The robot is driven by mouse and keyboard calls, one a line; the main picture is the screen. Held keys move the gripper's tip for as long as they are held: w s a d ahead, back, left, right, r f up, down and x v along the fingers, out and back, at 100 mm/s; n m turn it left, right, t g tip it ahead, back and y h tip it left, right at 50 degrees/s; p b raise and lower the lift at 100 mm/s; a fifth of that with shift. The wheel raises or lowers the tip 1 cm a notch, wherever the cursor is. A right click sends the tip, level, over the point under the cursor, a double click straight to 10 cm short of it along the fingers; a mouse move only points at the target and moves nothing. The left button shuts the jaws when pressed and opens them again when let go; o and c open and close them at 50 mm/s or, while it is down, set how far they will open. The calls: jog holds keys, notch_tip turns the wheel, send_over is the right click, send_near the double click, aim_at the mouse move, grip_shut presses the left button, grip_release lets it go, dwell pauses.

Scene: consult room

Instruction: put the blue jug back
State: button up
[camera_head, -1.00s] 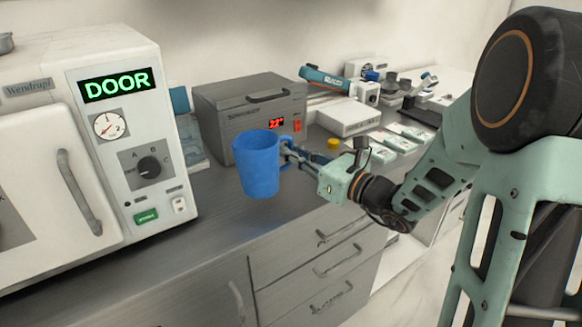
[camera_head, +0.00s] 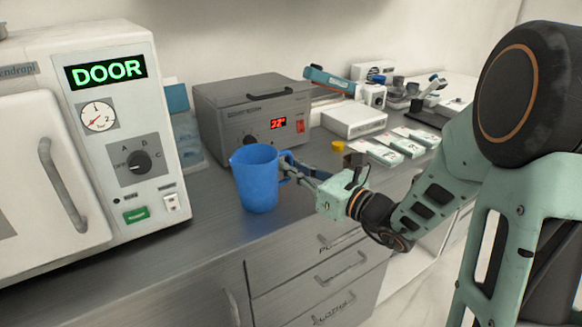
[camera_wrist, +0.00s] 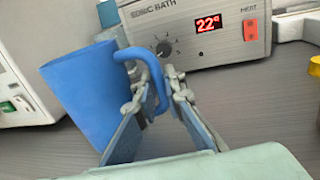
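The blue jug (camera_head: 257,180) is upright at the counter's front part, between the white machine and the grey sonic bath. I cannot tell for certain whether its base touches the counter. Its handle points right, toward my gripper. My gripper (camera_head: 287,170) comes in from the right and is shut on the handle. In the wrist view the jug (camera_wrist: 85,95) fills the left side, and my gripper's fingers (camera_wrist: 157,85) lie on both sides of the handle. The inside of the jug is hidden.
The white machine (camera_head: 95,190) with a DOOR display stands left. The sonic bath (camera_head: 225,115) stands behind the jug. A yellow cap (camera_head: 338,146), white boxes (camera_head: 354,119) and a microscope (camera_head: 430,88) are to the right. The counter (camera_head: 190,250) is clear in front, above drawers.

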jog(key=o, duration=0.3)
jog(key=shift+r, duration=0.1)
jog(key=shift+s+d, duration=0.1)
jog(key=shift+d, duration=0.05)
jog(key=p+v, duration=0.1)
jog(key=v, duration=1)
jog(key=shift+s+d, duration=0.2)
jog(key=shift+s, duration=0.1)
